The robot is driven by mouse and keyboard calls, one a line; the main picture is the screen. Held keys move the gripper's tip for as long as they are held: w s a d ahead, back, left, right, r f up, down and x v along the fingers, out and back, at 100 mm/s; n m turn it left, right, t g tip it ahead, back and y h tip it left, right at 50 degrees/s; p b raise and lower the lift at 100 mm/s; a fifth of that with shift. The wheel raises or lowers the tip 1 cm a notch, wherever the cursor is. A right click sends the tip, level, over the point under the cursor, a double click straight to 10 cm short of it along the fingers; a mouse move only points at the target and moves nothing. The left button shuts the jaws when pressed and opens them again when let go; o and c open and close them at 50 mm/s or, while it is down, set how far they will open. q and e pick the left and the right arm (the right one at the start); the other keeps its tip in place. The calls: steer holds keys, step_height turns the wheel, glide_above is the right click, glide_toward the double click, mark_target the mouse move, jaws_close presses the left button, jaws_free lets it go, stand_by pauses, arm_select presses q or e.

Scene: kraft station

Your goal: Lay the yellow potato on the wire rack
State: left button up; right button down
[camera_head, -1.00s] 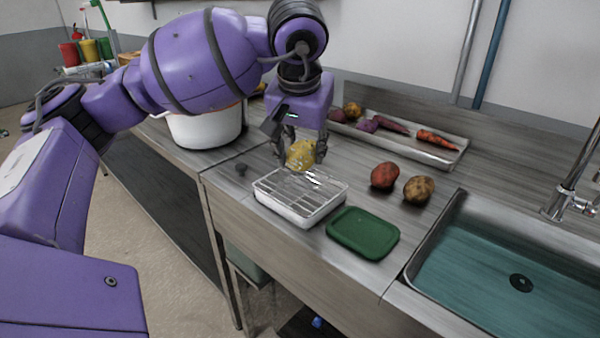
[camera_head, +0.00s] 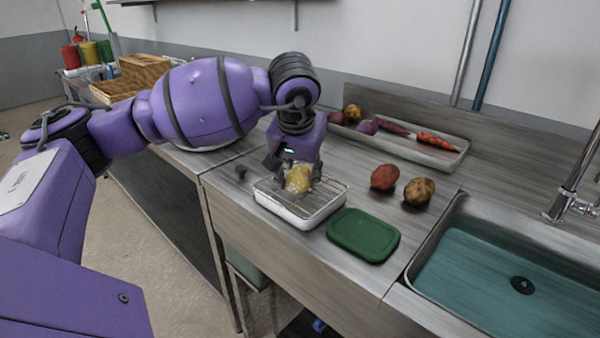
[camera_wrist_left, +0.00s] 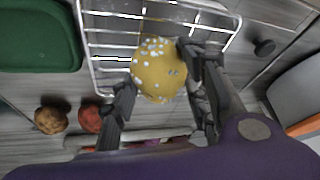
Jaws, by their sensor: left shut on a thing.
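The yellow potato (camera_head: 298,179) is between the fingers of my left gripper (camera_head: 297,181), which is shut on it. The potato is over the wire rack (camera_head: 325,198), a white tray with a metal grid on top. In the left wrist view the potato (camera_wrist_left: 158,70) shows pale speckles and sits between both fingers (camera_wrist_left: 160,88), with the rack's wires (camera_wrist_left: 110,45) behind it. It is at or just above the grid; I cannot tell if it touches. My right gripper is not in view.
A green lid or board (camera_head: 363,234) lies right of the rack. A red potato (camera_head: 384,177) and a brown potato (camera_head: 419,190) lie farther right. A long tray (camera_head: 440,155) of vegetables stands behind. A sink (camera_head: 500,270) is at the right. A small dark knob (camera_head: 241,170) is left of the rack.

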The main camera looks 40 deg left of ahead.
arm_select(q)
steer(key=o, duration=1.2)
steer(key=shift+f, duration=0.15)
steer(key=shift+r, duration=0.3)
steer(key=p+v, duration=0.1)
steer(key=v, duration=1)
steer(key=shift+s+d+r, duration=0.1)
steer(key=shift+s+r, duration=0.1)
steer(key=shift+r, duration=0.15)
